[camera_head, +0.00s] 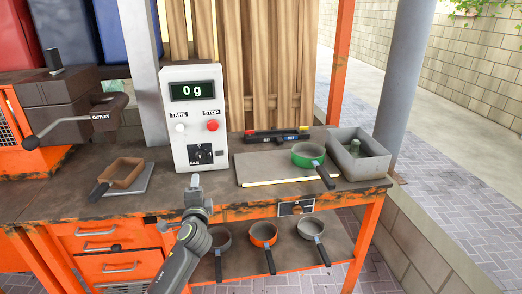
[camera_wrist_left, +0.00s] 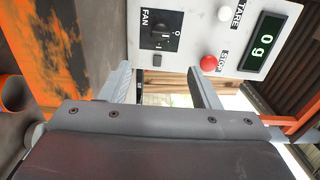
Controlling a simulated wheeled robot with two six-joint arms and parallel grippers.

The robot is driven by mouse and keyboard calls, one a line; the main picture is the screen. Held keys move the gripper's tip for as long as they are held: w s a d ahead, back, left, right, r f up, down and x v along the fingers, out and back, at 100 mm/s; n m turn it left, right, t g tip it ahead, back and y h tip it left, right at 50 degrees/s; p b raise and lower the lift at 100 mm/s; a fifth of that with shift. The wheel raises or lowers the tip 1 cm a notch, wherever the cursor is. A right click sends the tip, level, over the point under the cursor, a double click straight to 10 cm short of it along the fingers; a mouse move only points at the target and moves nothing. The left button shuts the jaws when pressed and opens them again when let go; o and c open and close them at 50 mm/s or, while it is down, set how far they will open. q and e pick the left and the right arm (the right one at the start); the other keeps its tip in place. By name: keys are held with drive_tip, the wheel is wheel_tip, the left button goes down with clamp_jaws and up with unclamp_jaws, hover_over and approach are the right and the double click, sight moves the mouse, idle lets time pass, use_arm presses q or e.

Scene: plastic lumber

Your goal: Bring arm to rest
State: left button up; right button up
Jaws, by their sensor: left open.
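My left arm (camera_head: 180,262) reaches up from the bottom of the head view. My left gripper (camera_head: 195,183) is in front of the lower part of the white control box (camera_head: 194,150). In the left wrist view the gripper (camera_wrist_left: 165,78) is open, with nothing between its fingers. The control box also shows there (camera_wrist_left: 195,50), with its FAN switch, white TARE button, red STOP button and a display reading 0 g. The view is turned on its side. My right gripper is not in view.
A brown square pan (camera_head: 122,174) rests on a plate at the left of the orange workbench (camera_head: 90,208). A green pan (camera_head: 308,154) sits on a flat board at the right, beside a grey basin (camera_head: 358,160). Several pans stand on the lower shelf (camera_head: 290,262).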

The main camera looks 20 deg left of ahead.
use_arm(q)
drive_tip(key=s+d+f+n+g+h, duration=0.1)
drive_tip(key=s+f+n+g, duration=0.25)
drive_tip(key=s+f, duration=0.4)
drive_tip(key=s+d+f+n+g+h, duration=0.1)
drive_tip(key=s+f+n+g, duration=0.3)
drive_tip(key=s, duration=0.6)
drive_tip(key=s+d+f+n+g+h, duration=0.2)
drive_tip(key=s+d+n+h, duration=0.15)
drive_tip(key=s, duration=0.85)
drive_tip(key=s+d+f+n+g+h, duration=0.25)
drive_tip(key=s+d, duration=0.25)
drive_tip(key=s, duration=0.6)
wheel_tip(320, 180, down, 23)
drive_tip(key=a+g, duration=0.1)
drive_tip(key=a, duration=0.1)
drive_tip(key=s+d+f+g+p, duration=0.1)
drive_tip(key=s+f, duration=1.4)
drive_tip(key=f, duration=0.1)
drive_tip(key=shift+d+m+g+p, duration=0.2)
drive_tip(key=shift+m+g+p, duration=0.1)
drive_tip(key=shift+m, duration=0.15)
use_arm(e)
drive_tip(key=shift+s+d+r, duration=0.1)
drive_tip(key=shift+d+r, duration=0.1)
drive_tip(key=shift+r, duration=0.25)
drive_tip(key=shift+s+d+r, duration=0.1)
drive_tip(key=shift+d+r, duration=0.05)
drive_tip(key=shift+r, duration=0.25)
